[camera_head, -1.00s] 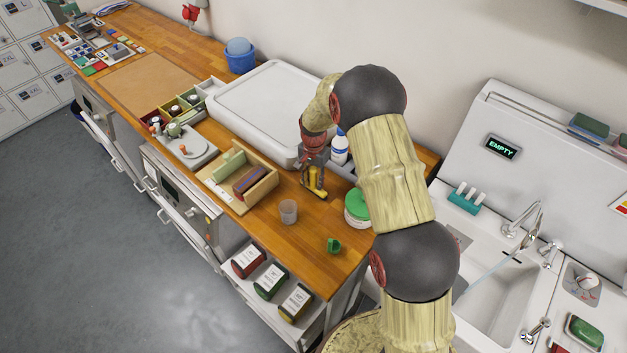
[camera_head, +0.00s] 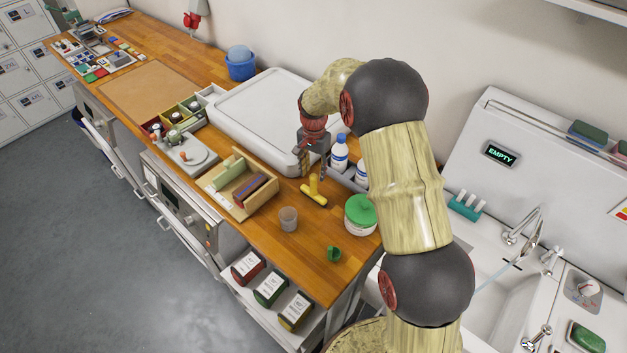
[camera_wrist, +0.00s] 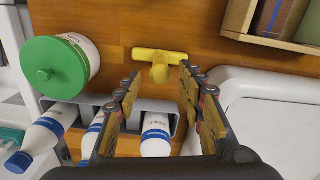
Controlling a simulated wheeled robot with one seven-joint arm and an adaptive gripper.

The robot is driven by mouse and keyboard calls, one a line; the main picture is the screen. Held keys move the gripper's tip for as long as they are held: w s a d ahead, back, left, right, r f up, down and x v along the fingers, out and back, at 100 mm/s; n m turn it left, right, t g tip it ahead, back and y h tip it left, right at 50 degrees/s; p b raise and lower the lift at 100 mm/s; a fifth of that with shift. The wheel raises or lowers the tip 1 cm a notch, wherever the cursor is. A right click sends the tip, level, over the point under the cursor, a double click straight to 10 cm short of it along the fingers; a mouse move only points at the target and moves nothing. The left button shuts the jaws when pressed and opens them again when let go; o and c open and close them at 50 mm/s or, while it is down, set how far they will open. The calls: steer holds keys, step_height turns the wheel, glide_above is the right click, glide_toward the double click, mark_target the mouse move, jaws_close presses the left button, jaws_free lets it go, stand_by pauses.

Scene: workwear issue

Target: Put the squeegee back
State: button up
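The squeegee (camera_head: 314,193) is yellow and T-shaped. It is on the wooden worktop, between the wooden box and the green-lidded tub. In the wrist view the squeegee (camera_wrist: 158,57) shows its crossbar across the top and its handle pointing toward me; I cannot tell how far the handle tilts. My gripper (camera_head: 312,168) is just behind and above it in the head view. In the wrist view my gripper (camera_wrist: 159,78) is open, its two fingers spread either side of the handle's line, with nothing held between them. The squeegee looks apart from the fingers.
A caddy (camera_wrist: 179,106) with several white bottles is close by my gripper. A large white lidded bin (camera_head: 258,112) stands behind. Sink at right.

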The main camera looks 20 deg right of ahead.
step_height(320, 180, up, 3)
steer(key=s+r+n+t, duration=0.1)
steer(key=s+r+n, duration=0.1)
steer(key=s+r, duration=0.7)
steer(key=s+r+n+t, duration=0.25)
steer(key=s+r, duration=0.45)
steer(key=r, duration=0.5)
steer(key=s+r+n+t, duration=0.2)
steer(key=s+n, duration=0.3)
steer(key=s, duration=1.5)
steer(key=shift+s+r, duration=0.25)
steer(key=shift+r, duration=0.4)
step_height(320, 180, down, 12)
steer(key=b, duration=1.2)
